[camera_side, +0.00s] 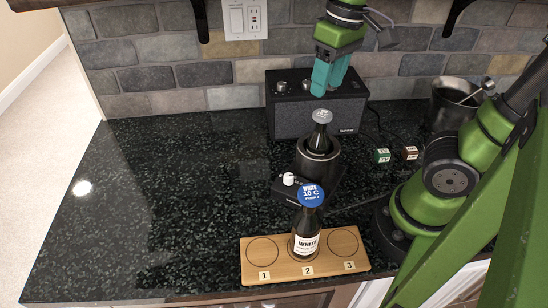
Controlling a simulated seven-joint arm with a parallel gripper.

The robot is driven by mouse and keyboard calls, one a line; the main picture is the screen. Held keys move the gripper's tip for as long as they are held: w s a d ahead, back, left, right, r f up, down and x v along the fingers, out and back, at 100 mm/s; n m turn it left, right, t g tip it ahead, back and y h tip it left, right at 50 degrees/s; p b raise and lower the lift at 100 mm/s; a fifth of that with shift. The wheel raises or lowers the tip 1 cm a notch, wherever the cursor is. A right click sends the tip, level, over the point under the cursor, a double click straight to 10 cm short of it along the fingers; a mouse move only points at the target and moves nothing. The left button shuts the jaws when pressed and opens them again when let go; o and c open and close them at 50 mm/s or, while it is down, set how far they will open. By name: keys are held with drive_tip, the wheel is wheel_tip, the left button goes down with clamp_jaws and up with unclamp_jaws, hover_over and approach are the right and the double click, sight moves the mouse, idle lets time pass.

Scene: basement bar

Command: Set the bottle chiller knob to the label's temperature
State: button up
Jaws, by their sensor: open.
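The bottle chiller (312,165) is a dark cylinder on a black base, with a dark bottle (321,130) standing in it. A white knob (289,179) is on the left of its base; its setting is too small to read. A dark bottle (305,240) labelled "WHITE" stands upright at position 2 of the wooden board (258,272). A round blue label (311,194) at its top reads "WHITE 10 C" with a smaller line below. My gripper (320,92) has teal fingers, is open and empty, and is above and behind the chiller, in front of the speaker in the picture.
A black speaker (290,118) stands against the stone wall. A dark bucket (452,105) with a utensil is at the back right. A green cube (381,155) and a brown cube (410,153) lie right of the chiller near cables. The left counter (160,200) is clear.

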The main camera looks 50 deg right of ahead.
sight(323, 114)
drive_tip(key=shift+w+d+r+g, duration=0.1)
drive_tip(key=shift+w+d+g, duration=0.15)
drive_tip(key=shift+d+g, duration=0.15)
drive_tip(key=shift+d+f+h, duration=0.1)
drive_tip(key=shift+f+h, duration=0.2)
drive_tip(key=shift+f, duration=0.05)
wheel_tip(323, 114, down, 11)
drive_tip(key=shift+f, duration=0.1)
drive_tip(key=shift+w+r, duration=0.1)
drive_tip(key=shift+r, duration=0.3)
wheel_tip(323, 114, up, 17)
drive_tip(key=shift+r, duration=0.2)
